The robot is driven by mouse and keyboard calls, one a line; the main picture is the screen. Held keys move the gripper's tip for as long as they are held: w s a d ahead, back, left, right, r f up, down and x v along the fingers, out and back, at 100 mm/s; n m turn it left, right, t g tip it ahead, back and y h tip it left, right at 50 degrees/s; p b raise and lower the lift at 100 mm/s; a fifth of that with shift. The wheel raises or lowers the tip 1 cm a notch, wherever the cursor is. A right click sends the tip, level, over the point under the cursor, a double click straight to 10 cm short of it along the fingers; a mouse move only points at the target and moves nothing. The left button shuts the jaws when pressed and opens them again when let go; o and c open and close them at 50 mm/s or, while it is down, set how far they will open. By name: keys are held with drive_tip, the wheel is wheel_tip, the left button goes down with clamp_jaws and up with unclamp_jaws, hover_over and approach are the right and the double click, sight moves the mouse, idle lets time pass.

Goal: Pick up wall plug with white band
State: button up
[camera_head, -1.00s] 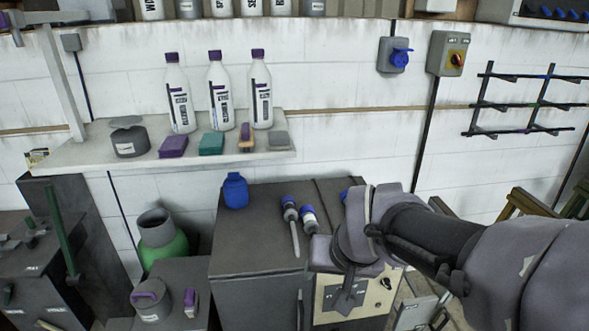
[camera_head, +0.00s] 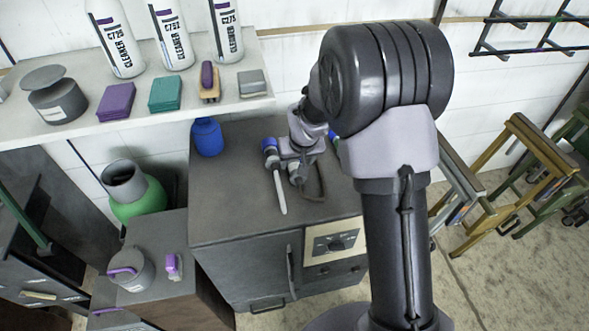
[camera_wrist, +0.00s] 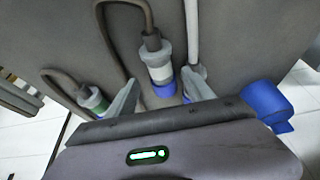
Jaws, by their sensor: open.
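The wall plug with white band (camera_wrist: 159,71) has a grey body, a pale band, a blue end and a dark cable. It lies on the dark cabinet top (camera_head: 225,215). In the wrist view it sits between the two spread fingers of my gripper (camera_wrist: 162,80), with a gap visible on the left side. In the head view my gripper (camera_head: 299,152) is over the plug and hides most of it. A plug with a white cable (camera_head: 270,152) lies just left of it, close to one finger in the wrist view. A plug with a green band (camera_wrist: 93,99) lies on the other side.
A blue jar (camera_head: 207,137) stands at the cabinet's back left, and also shows in the wrist view (camera_wrist: 266,101). A shelf (camera_head: 60,134) with bottles and sponges overhangs at the left. The cabinet's front left top is clear.

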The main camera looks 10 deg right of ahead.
sight(295, 165)
drive_tip(key=b+x, duration=0.1)
drive_tip(key=x, duration=0.4)
drive_tip(key=shift+w+r, duration=0.1)
drive_tip(key=shift+r, duration=0.1)
clamp_jaws()
